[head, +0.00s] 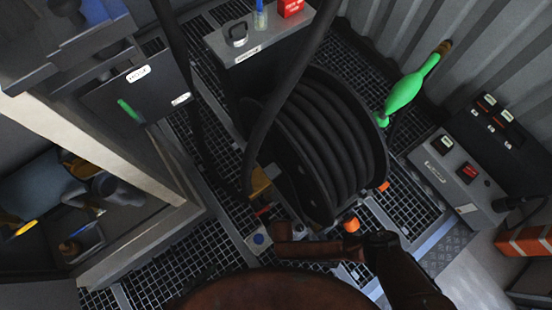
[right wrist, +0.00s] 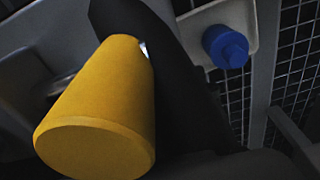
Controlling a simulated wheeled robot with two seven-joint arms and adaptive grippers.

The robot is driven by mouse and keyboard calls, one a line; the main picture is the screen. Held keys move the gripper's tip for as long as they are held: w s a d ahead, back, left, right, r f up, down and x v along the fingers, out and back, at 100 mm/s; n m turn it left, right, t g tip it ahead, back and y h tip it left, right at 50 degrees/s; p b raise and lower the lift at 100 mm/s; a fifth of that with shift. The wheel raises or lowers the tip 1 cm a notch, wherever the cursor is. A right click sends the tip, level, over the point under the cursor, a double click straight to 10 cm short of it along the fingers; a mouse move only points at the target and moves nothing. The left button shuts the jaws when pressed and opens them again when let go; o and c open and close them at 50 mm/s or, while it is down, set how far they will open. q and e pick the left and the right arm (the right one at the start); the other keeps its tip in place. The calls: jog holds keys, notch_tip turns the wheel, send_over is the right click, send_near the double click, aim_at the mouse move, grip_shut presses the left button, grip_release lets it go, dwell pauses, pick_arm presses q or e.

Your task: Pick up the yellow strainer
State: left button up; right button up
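The yellow strainer (right wrist: 100,105) is large in the right wrist view, a cone with its wide flat end toward the lower left. In the head view a small yellow-orange patch (head: 261,182) beside the hose reel's lower left may be it, partly covered. A dark shape passes behind the strainer in the right wrist view; I cannot tell whether it is a finger of my right gripper or a hose. No grip on the strainer can be made out. My left gripper is not clear enough in the head view to read its fingers.
A black hose reel (head: 335,150) fills the middle, with hoses hanging across. A blue cap (right wrist: 225,46) on a pale plate is close to the strainer. A grey control box (head: 455,175) stands right, shelving (head: 120,150) left. Grating covers the floor.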

jog(key=shift+w+f, duration=0.1)
jog(key=shift+f, duration=0.2)
jog(key=shift+r, duration=0.1)
jog(key=shift+c, duration=0.5)
grip_shut()
